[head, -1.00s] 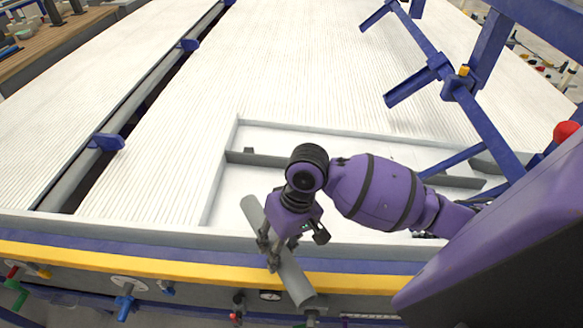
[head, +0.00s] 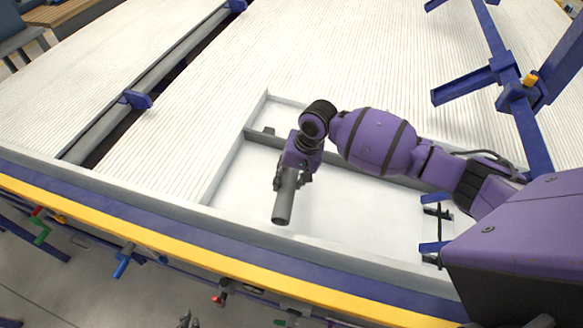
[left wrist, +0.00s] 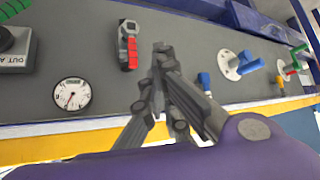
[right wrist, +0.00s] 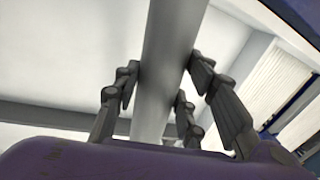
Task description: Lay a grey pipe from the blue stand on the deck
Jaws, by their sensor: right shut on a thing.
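My right gripper (head: 292,175) is shut on a grey pipe (head: 284,205). The pipe also crosses between the fingers in the right wrist view (right wrist: 168,60). It is held above the white recessed deck area (head: 330,215), its near end pointing toward the front edge; its far end is hidden behind the gripper. The blue stand (head: 506,70) with side arms rises at the right and no pipe shows on its visible arms. My left gripper (left wrist: 160,52) is shut and empty before a grey panel; only its tip (head: 187,320) shows at the bottom of the head view.
A ribbed white surface (head: 330,55) lies behind the recess. A yellow front edge (head: 190,248) runs below it. Blue brackets (head: 435,225) stand at the recess's right side. A gauge (left wrist: 71,94) and coloured valves are on the panel. The recess floor left of the brackets is clear.

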